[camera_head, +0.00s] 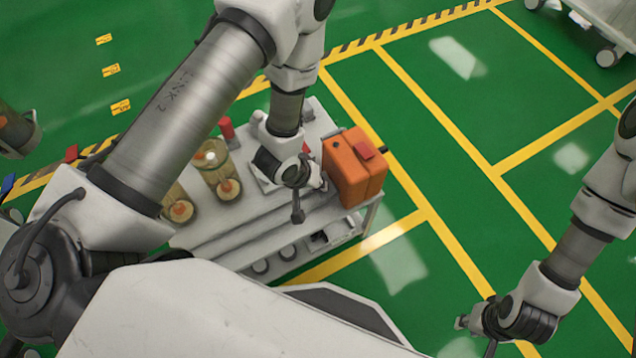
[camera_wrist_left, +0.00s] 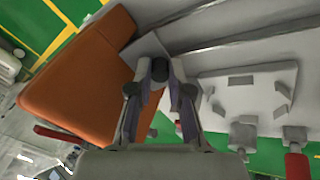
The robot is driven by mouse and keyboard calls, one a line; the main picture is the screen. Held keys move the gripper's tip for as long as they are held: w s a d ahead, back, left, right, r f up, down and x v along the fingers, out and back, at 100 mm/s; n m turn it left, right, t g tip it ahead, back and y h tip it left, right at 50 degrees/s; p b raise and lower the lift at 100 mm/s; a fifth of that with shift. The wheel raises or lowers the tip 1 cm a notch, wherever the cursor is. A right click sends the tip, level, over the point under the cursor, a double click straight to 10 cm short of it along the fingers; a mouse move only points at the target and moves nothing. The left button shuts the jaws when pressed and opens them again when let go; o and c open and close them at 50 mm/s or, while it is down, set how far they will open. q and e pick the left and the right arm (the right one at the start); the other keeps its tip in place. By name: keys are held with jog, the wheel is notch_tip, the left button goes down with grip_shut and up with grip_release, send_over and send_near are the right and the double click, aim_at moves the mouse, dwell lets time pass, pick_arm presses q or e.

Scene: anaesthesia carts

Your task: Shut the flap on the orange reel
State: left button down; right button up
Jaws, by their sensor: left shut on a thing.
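The orange reel (camera_head: 353,168) is a boxy orange case standing at the right end of the cart top. It fills the upper left of the left wrist view (camera_wrist_left: 80,80). My left gripper (camera_head: 298,212) points down just left of the reel. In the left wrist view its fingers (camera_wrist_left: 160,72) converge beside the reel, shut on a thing. A pale grey panel (camera_wrist_left: 148,48) shows there against the reel; I take it for the flap. The fingertips hide the held part. My right gripper (camera_head: 478,338) is at the lower right, away from the cart; its fingers are unclear.
The grey cart (camera_head: 240,222) has a stepped front. Amber jars (camera_head: 217,168) and a red-topped item (camera_head: 226,128) stand left of my left gripper. A white moulded tray (camera_wrist_left: 255,98) lies beside the reel. Green floor with yellow lines is clear to the right.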

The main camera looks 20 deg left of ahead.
pick_arm(q)
jog(key=shift+s+a+f+t+h, duration=0.1)
jog(key=shift+f+t+h, duration=0.25)
jog(key=shift+t, duration=0.25)
jog(key=c, duration=1.4)
grip_release()
jog(key=shift+o, duration=0.2)
jog(key=v, duration=0.7)
jog(key=shift+r, duration=0.2)
jog(key=shift+o, duration=0.3)
jog(key=shift+s+a, duration=0.1)
jog(key=shift+s, duration=0.05)
